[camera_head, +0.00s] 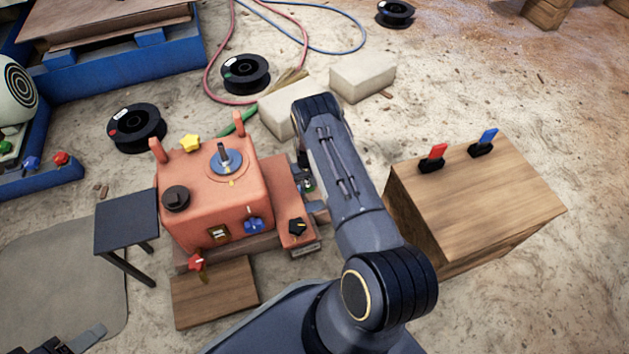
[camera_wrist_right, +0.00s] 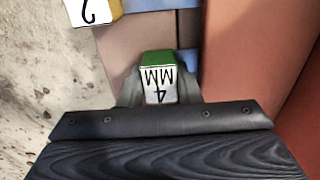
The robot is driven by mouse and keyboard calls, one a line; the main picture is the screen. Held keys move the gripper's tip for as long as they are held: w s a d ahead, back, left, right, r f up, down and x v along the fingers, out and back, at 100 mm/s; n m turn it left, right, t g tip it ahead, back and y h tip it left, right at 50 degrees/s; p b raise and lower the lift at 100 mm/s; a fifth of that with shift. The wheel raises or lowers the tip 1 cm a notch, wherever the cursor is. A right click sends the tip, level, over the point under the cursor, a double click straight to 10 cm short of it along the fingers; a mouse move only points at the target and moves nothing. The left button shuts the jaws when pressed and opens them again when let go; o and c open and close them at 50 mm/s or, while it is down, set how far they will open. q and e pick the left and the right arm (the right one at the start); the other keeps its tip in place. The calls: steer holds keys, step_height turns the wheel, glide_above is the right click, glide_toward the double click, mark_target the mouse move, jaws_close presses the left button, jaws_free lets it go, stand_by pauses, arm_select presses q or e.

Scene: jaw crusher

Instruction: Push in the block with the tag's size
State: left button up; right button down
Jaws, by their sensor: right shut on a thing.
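The orange crusher (camera_head: 215,205) stands left of centre in the head view. My right gripper (camera_wrist_right: 158,98) is shut on a green block (camera_wrist_right: 155,59) whose white face reads "4 MM", upside down in the right wrist view. It is beside the crusher's right side; in the head view my forearm mostly hides it. A yellow block (camera_wrist_right: 95,11) with a white face marked "2" lies at the wrist view's top left. A small pale plate (camera_head: 305,249) sits below the black star knob (camera_head: 297,226); its writing is unreadable. My left gripper (camera_head: 75,342) is partly cut off at the lower left.
A wooden box (camera_head: 475,195) with red and blue switches stands right of my arm. A dark small table (camera_head: 126,222) stands left of the crusher. Pale blocks (camera_head: 362,77), black spools (camera_head: 245,73) and hoses lie behind it.

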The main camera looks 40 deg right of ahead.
mark_target(307, 181)
steer(key=shift+w+a, duration=0.1)
steer(key=shift+a, duration=0.15)
steer(key=c, duration=1)
jaws_free()
steer(key=shift+c, duration=0.2)
step_height(307, 181, up, 7)
steer(key=p, duration=0.3)
steer(key=shift+r, duration=0.4)
